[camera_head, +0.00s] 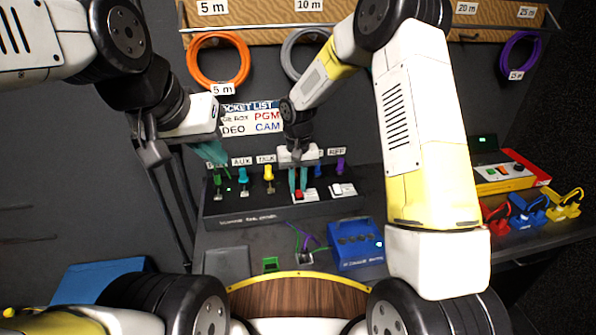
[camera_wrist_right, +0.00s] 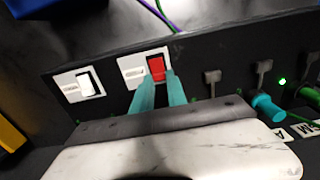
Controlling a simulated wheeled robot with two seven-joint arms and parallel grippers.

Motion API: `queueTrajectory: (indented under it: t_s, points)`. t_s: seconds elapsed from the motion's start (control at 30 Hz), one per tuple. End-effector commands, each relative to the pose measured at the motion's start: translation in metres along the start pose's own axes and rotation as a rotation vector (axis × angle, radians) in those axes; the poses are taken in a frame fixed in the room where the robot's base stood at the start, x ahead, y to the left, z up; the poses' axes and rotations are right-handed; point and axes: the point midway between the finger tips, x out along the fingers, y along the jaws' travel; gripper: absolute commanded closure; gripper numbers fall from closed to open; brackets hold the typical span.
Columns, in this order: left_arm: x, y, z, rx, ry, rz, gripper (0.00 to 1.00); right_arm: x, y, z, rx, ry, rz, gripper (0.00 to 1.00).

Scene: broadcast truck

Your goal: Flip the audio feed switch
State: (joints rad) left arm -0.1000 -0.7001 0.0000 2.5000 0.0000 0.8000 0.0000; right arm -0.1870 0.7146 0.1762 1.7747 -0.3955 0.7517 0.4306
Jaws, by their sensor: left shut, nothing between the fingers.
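A red rocker switch on a white plate (camera_head: 306,195) is on the sloped black panel (camera_head: 250,212); the red rocker (camera_wrist_right: 156,67) also shows in the right wrist view. A second switch with a white rocker (camera_head: 342,189) sits beside it, also seen in the wrist view (camera_wrist_right: 86,84). Their labels are too small to read. My right gripper (camera_head: 298,192) is over the panel, fingers pointing down and slightly apart, with the tips close to the red rocker. I cannot tell if they touch it. My left gripper (camera_head: 221,160) is shut and empty, above the panel's left end.
A blue box (camera_head: 356,243) and a green connector (camera_head: 270,264) lie in front. Orange (camera_head: 218,84) and purple (camera_head: 503,57) cable coils hang behind. Coloured clamps (camera_head: 530,208) sit at the right.

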Motion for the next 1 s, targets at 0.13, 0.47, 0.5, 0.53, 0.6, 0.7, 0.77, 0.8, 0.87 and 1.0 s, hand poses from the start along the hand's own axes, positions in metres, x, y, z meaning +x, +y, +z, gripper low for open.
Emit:
queueTrajectory:
  t_s: [0.13, 0.47, 0.5, 0.53, 0.6, 0.7, 0.77, 0.8, 0.87, 1.0]
  points:
    - [0.0, 0.0, 0.0, 0.0, 0.0, 0.0, 1.0, 0.0, 0.0, 0.0, 0.0, 0.002, 0.001, 1.0]
    - [0.0, 0.0, 0.0, 0.0, 0.0, 0.0, 1.0, -0.002, -0.001, 0.007, -0.004, 0.181, 0.006, 1.0]
    - [0.0, 0.0, 0.0, 0.0, 0.0, 0.0, 1.0, -0.002, 0.0, 0.008, -0.006, 0.21, 0.007, 1.0]
    - [0.0, 0.0, 0.0, 0.0, 0.0, 0.0, 1.0, -0.003, -0.001, 0.009, -0.005, 0.231, 0.006, 1.0]
    - [0.0, 0.0, 0.0, 0.0, 0.0, 0.0, 1.0, -0.002, -0.001, 0.009, -0.006, 0.27, 0.006, 1.0]
    - [0.0, 0.0, 0.0, 0.0, 0.0, 0.0, 1.0, -0.003, -0.001, 0.01, -0.004, 0.307, 0.004, 1.0]
    - [0.0, 0.0, 0.0, 0.0, 0.0, 0.0, 1.0, -0.003, 0.0, 0.01, -0.003, 0.321, 0.003, 1.0]
    - [0.0, 0.0, 0.0, 0.0, 0.0, 0.0, 1.0, -0.003, 0.0, 0.01, -0.002, 0.326, 0.002, 1.0]
    - [0.0, 0.0, 0.0, 0.0, 0.0, 0.0, 1.0, -0.004, 0.0, 0.011, -0.001, 0.33, 0.001, 1.0]
    - [0.0, 0.0, 0.0, 0.0, 0.0, 0.0, 1.0, -0.004, 0.0, 0.01, 0.0, 0.331, 0.001, 1.0]
